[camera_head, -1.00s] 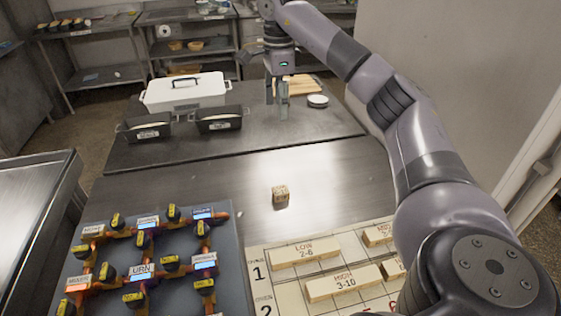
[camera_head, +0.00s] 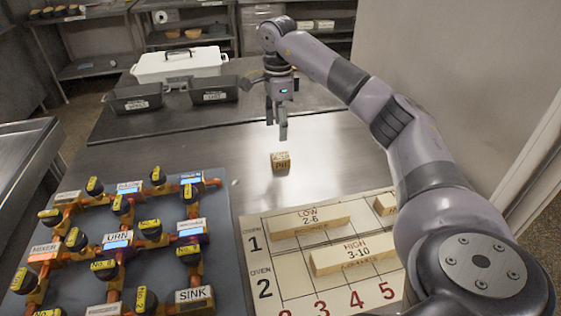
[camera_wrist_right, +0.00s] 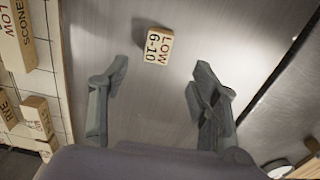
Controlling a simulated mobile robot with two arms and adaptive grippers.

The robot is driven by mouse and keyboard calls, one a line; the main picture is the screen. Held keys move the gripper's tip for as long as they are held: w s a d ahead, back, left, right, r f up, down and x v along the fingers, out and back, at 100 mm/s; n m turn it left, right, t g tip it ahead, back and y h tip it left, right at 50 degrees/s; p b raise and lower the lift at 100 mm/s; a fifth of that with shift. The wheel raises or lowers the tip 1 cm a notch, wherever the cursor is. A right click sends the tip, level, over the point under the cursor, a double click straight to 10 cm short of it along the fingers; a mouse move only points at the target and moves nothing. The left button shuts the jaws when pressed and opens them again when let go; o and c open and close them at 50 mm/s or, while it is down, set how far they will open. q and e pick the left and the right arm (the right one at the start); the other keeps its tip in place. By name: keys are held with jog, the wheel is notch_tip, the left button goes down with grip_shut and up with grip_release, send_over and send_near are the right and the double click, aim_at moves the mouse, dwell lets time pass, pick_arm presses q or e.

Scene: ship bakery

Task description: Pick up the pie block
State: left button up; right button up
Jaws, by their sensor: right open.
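A small wooden block (camera_head: 281,162) stands alone on the dark metal counter. Its front label seems to begin with "PI". In the right wrist view the block (camera_wrist_right: 158,46) shows a face reading "LOW 6-10". My right gripper (camera_head: 277,128) is open and empty, above the counter just behind the block in the head view. In the right wrist view its fingers (camera_wrist_right: 160,75) are spread wide. The block lies ahead of the gap between them, untouched. My left gripper is not in view.
A board with LOW and HIGH blocks (camera_head: 240,235) lies at front right, a valve panel (camera_head: 75,265) at front left. Two black pans (camera_head: 135,98) and a white lidded container (camera_head: 180,65) stand at the back. The counter around the block is clear.

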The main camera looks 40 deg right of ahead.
send_over(279, 156)
notch_tip(279, 156, down, 5)
jog(key=shift+w+f, duration=0.1)
jog(key=shift+f, duration=0.05)
jog(key=shift+f+p, duration=0.55)
jog(key=shift+f, duration=2.2)
jog(key=shift+c, duration=0.2)
jog(key=c, duration=1.2)
jog(key=shift+o, duration=0.2)
jog(key=shift+r, duration=0.1)
